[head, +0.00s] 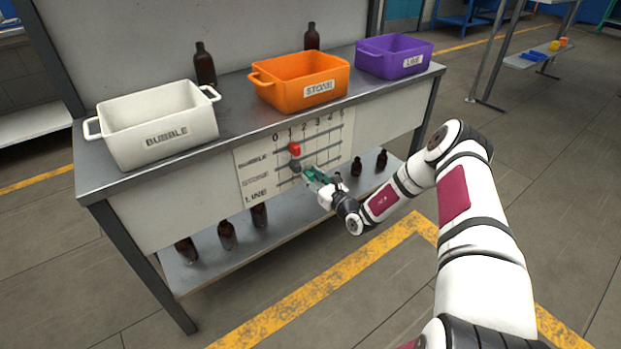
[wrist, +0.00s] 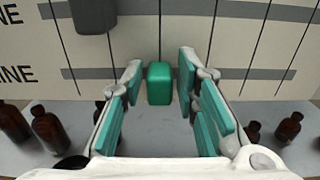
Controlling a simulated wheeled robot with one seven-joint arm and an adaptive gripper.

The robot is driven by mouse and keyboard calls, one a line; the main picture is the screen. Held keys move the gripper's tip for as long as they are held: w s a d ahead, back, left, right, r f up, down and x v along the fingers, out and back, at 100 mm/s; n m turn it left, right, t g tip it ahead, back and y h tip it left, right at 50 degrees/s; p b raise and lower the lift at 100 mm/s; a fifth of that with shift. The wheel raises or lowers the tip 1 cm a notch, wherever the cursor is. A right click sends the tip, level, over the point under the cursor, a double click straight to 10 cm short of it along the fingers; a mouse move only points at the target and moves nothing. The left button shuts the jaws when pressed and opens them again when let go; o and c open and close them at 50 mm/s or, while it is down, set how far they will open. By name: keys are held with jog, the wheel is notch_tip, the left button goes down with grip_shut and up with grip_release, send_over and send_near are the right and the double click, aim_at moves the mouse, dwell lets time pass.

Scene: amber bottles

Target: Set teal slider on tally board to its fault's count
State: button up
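The tally board (head: 250,190) on the bench front has BUBBLE, STONE and LINE rows under numbers 0 to 5. The teal slider (wrist: 160,83) sits on the LINE row, at the third visible upright line from the left, seemingly 2. In the head view I cannot tell it from my gripper's teal pads. My gripper (head: 313,178) is at the board. In the wrist view my gripper (wrist: 160,78) is open, with a fingertip on each side of the slider and small gaps between. A red slider (head: 294,149) is near 1 on BUBBLE; a grey slider (head: 295,166) is near 1 on STONE.
On the bench stand a white BUBBLE bin (head: 160,120), an orange STONE bin (head: 300,80) and a purple LINE bin (head: 395,55); bottle contents are not visible inside. Two amber bottles (head: 205,65) stand behind them. Several bottles (head: 227,235) stand on the lower shelf (head: 285,235).

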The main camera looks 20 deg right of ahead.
dwell(0.3)
jog(key=v, duration=1.2)
